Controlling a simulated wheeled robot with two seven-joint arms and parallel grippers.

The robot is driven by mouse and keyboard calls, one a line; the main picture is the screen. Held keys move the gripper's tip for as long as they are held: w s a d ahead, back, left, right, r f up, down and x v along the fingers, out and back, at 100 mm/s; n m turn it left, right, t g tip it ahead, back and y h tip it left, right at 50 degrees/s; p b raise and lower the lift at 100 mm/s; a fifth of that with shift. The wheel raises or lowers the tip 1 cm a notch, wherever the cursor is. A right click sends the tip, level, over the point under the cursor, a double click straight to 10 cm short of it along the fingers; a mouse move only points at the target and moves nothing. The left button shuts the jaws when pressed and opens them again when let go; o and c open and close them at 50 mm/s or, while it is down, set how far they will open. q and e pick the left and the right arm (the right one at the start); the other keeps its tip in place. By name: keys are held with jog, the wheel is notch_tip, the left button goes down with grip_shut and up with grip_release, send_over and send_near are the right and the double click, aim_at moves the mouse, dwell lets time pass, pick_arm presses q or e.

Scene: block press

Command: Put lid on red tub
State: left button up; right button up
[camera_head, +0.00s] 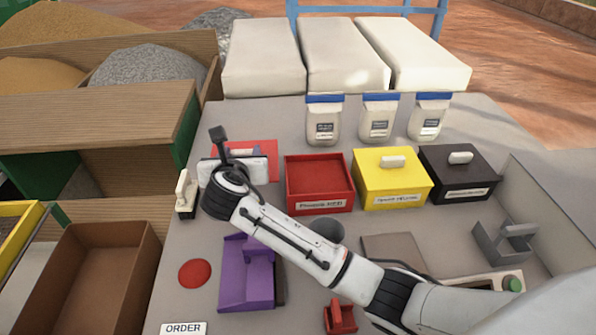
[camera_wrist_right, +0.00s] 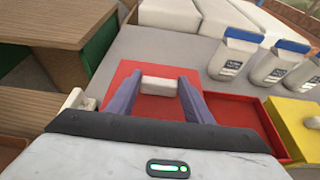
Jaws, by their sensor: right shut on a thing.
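The red tub (camera_head: 319,184) stands open and empty on the grey table, in the middle of the head view; part of it shows at the right in the wrist view (camera_wrist_right: 240,110). The flat red lid (camera_head: 262,146) is behind and left of the tub, partly hidden by my right gripper (camera_head: 243,153). In the wrist view my right gripper (camera_wrist_right: 159,86) has its purple fingers on either side of the lid's pale handle (camera_wrist_right: 159,84), shut on it. I cannot tell whether the lid touches the table. My left gripper is out of view.
A yellow tub (camera_head: 392,180) and a black tub (camera_head: 457,173), both lidded, stand right of the red tub. Three blue-topped jars (camera_head: 323,120) stand behind. A purple block press (camera_head: 247,275) is in front, below my right arm. Wooden bins (camera_head: 100,280) are left.

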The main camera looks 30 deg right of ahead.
jog(key=s+d+r, duration=0.3)
jog(key=s+d, duration=0.1)
jog(key=d, duration=0.4)
jog(key=s+d+r, duration=0.4)
jog(key=d, duration=0.4)
notch_tip(320, 180, down, 10)
jog(key=b, duration=0.1)
jog(key=shift+s, duration=0.3)
jog(key=o, duration=1.1)
jog(key=shift+a+f, duration=0.1)
jog(key=v, duration=1.2)
jog(key=shift+r+p, duration=0.25)
jog(key=shift+p, duration=0.1)
